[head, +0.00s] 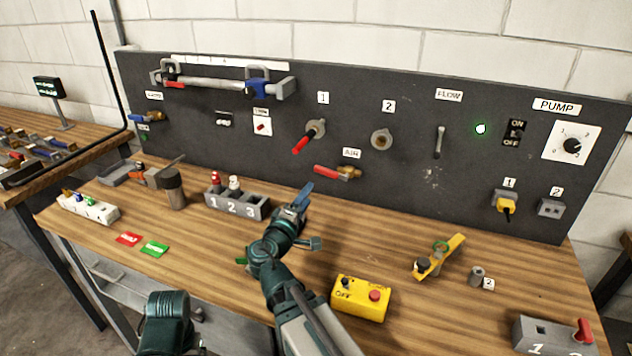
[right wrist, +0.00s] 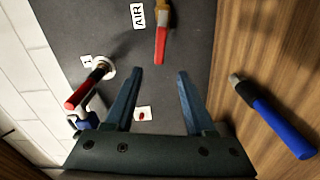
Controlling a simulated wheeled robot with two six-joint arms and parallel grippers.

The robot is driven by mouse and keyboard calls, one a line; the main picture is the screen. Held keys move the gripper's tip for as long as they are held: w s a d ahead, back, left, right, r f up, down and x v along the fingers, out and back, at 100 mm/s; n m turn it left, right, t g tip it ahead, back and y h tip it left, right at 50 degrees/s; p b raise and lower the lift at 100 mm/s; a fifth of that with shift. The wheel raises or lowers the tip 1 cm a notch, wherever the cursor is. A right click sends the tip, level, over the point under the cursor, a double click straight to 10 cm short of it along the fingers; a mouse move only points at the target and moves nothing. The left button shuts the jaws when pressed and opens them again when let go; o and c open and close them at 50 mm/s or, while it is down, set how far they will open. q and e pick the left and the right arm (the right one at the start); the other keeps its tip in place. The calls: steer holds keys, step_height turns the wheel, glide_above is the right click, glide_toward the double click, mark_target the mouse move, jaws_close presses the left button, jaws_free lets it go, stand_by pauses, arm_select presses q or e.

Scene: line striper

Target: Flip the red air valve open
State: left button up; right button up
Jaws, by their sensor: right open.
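The air valve has a red lever (head: 328,171) and a brass body (head: 350,173). It is on the dark panel under the AIR label, the lever lying roughly along the panel toward the left. In the right wrist view the red lever (right wrist: 161,46) points down from the brass body toward my fingers. My right gripper (head: 303,194) is in front of the panel, below and left of the valve. In the right wrist view my right gripper (right wrist: 160,73) is open and empty, its fingertips just short of the lever's end. My left gripper is not visible.
Another red-handled valve (head: 303,143), labelled 1, is up and left of the air valve. A grey numbered block (head: 237,206) stands left of my right gripper, a yellow switch box (head: 361,297) nearer. A blue-handled tool (right wrist: 275,120) lies on the wood at the wrist view's right.

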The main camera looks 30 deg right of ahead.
mark_target(323, 173)
steer(key=x, duration=1.4)
steer(key=shift+s, duration=0.1)
jaws_close()
stand_by(1.1)
